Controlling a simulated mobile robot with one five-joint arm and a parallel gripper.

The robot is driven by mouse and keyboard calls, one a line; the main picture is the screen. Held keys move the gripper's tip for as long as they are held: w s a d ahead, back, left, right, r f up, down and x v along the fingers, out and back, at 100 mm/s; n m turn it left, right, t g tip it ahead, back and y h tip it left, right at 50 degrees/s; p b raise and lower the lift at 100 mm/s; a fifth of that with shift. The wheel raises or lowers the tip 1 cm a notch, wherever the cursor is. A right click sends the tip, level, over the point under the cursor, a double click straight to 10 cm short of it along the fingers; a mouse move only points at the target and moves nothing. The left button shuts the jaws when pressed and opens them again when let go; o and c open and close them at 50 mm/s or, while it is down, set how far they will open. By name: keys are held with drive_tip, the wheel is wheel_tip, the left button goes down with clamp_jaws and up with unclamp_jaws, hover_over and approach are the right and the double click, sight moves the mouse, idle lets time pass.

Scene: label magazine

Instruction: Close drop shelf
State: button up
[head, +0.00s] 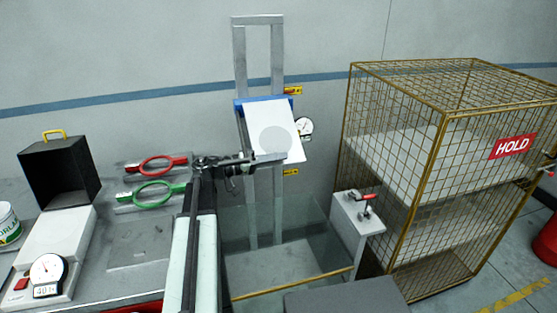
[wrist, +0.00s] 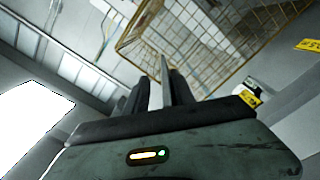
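The likely drop shelf is a white panel (head: 267,118) with a grey disc and a blue top edge. It hangs tilted on an upright metal frame (head: 239,60) against the wall. In the head view my gripper (head: 284,157) is across the panel's lower part; I cannot tell whether they touch. A bright white surface at the left of the wrist view (wrist: 30,115) may be the same panel. In the wrist view my gripper's fingers (wrist: 168,75) are close together, with nothing clearly held between them.
A wire cage (head: 440,125) with a HOLD sign stands right. A clear-walled bin (head: 300,215) sits below the panel, beside a grey post (head: 350,222) with a red-handled clamp. The left bench holds a dial scale (head: 48,270), a black box (head: 60,172) and red and green ringed tools (head: 155,165).

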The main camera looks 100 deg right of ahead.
drive_tip(key=w, duration=0.7)
drive_tip(key=shift+w+a, duration=0.35)
drive_tip(key=shift+a, duration=0.1)
drive_tip(key=shift+w, duration=0.1)
drive_tip(key=w+a, duration=0.1)
drive_tip(key=w, duration=0.7)
drive_tip(key=shift+w, duration=0.4)
